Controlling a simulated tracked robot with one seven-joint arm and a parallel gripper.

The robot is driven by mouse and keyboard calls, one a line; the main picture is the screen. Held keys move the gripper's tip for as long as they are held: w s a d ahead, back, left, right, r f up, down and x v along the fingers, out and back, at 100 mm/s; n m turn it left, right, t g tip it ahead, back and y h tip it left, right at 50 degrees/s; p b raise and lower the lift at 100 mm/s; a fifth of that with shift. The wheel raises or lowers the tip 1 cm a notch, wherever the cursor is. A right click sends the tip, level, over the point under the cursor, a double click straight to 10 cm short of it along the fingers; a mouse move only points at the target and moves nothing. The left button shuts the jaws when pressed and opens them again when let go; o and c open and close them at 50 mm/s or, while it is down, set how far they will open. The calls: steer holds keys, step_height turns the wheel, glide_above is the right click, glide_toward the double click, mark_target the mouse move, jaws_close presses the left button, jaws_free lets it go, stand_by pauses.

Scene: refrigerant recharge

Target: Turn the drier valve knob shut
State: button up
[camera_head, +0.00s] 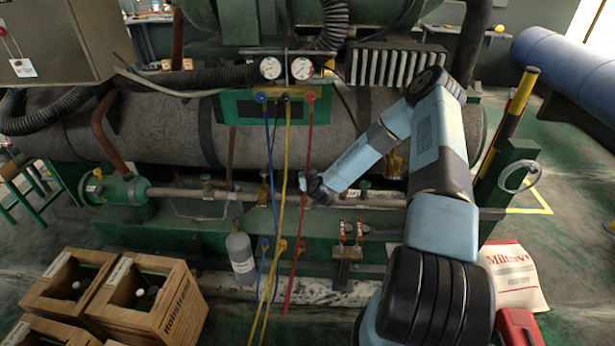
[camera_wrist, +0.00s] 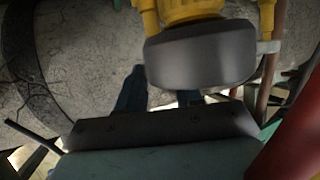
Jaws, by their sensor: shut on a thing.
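The drier valve knob appears to be the dark grey rounded block (camera_wrist: 200,55) on a yellow brass-coloured body (camera_wrist: 192,10) at the top of the wrist view. My gripper (camera_wrist: 162,92) is shut on it from below in that picture. One dark blue finger shows at the block's left end; the other is mostly hidden behind the block. In the head view my gripper (camera_head: 313,187) is at the horizontal pipe (camera_head: 385,200), just right of the hoses. The knob is hidden there by my gripper and a hose. I cannot tell how far the knob is turned.
Blue (camera_head: 268,150), yellow (camera_head: 284,200) and red (camera_head: 308,150) hoses hang from the gauge manifold (camera_head: 240,107) close beside my gripper. A grey bottle (camera_head: 241,255) stands below. Red-handled valves (camera_head: 345,230) sit lower right. Wooden crates (camera_head: 188,308) stand at front left.

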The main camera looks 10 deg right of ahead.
steer(key=m+h, duration=0.2)
steer(key=h, duration=0.1)
steer(key=a+m+g+h, duration=0.1)
steer(key=m+h, duration=0.2)
steer(key=shift+w, duration=0.15)
steer(key=shift+w+a+m+g+h, duration=0.1)
steer(key=shift+a+m+g+h, duration=0.1)
steer(key=shift+m+g+h, duration=1.5)
steer(key=shift+m+h, duration=0.4)
steer(key=shift+m, duration=0.1)
steer(key=o, duration=1)
steer(key=shift+o, duration=0.2)
steer(key=v, duration=1.3)
steer(key=shift+s+a, duration=0.2)
steer(key=shift+s, duration=0.2)
